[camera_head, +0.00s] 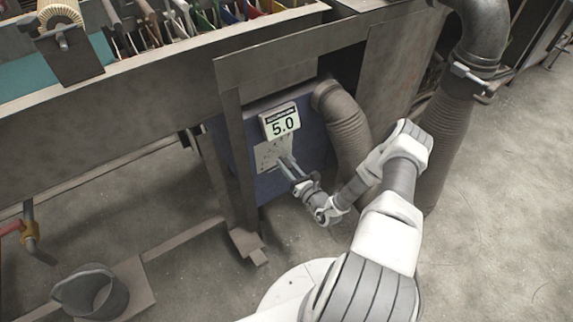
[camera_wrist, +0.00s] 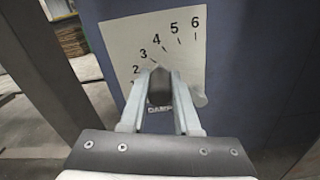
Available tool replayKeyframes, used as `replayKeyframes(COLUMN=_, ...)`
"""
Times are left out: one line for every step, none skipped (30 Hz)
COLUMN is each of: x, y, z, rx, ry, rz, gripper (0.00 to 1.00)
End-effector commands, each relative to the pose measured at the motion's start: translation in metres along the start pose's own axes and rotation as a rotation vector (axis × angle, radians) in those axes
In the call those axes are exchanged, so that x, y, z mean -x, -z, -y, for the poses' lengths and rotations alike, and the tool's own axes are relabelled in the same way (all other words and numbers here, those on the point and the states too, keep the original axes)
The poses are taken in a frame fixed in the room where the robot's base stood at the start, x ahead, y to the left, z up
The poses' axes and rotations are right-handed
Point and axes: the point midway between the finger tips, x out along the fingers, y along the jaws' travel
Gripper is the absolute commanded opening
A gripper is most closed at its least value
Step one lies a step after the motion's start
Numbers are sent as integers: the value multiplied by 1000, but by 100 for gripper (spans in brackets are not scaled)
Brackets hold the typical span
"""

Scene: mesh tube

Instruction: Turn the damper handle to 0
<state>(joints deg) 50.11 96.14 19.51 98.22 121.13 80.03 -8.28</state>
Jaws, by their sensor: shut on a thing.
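The damper's dial plate (camera_wrist: 120,45) is a pale sheet with a printed scale on a blue box; the numbers 2 to 6 show in the wrist view, and the lower end of the scale is hidden. A display (camera_head: 281,121) above it reads 5.0. My gripper (camera_wrist: 160,76) is in front of the plate, shut on the damper handle (camera_wrist: 160,88), which is mostly hidden between and behind the fingers. In the head view my gripper (camera_head: 287,164) reaches the plate from the lower right. The handle's exact angle cannot be told.
The blue box (camera_head: 266,184) sits behind a metal frame post (camera_head: 236,160) on its left. A ribbed duct (camera_head: 348,130) curves down close to the right of the box. A bucket (camera_head: 90,291) stands at the lower left. The floor on the right is clear.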

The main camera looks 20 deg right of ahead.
Motion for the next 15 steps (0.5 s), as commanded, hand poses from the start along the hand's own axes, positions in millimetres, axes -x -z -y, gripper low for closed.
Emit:
replayKeyframes(x=0, y=0, z=0, rx=1, ry=0, rz=1, gripper=0)
replayKeyframes(x=0, y=0, z=0, rx=1, ry=0, rz=1, gripper=0)
replayKeyframes(x=0, y=0, z=0, rx=1, ry=0, rz=1, gripper=0)
replayKeyframes(x=0, y=0, z=0, rx=1, ry=0, rz=1, gripper=0)
replayKeyframes(x=0, y=0, z=0, rx=1, ry=0, rz=1, gripper=0)
replayKeyframes(x=0, y=-1, z=0, rx=1, ry=0, rz=1, gripper=0)
replayKeyframes(x=0, y=0, z=0, rx=1, ry=0, rz=1, gripper=0)
replayKeyframes(x=0, y=0, z=0, rx=1, ry=0, rz=1, gripper=0)
replayKeyframes(x=0, y=0, z=0, rx=3, ry=0, rz=1, gripper=0)
replayKeyframes(x=0, y=0, z=0, rx=5, ry=0, rz=1, gripper=0)
replayKeyframes(x=0, y=0, z=0, rx=8, ry=0, rz=1, gripper=0)
replayKeyframes(x=0, y=0, z=-1, rx=14, ry=0, rz=1, gripper=0)
replayKeyframes(x=0, y=1, z=-1, rx=21, ry=0, rz=1, gripper=0)
replayKeyframes(x=0, y=2, z=-2, rx=28, ry=0, rz=1, gripper=0)
replayKeyframes(x=0, y=2, z=-2, rx=40, ry=0, rz=1, gripper=0)
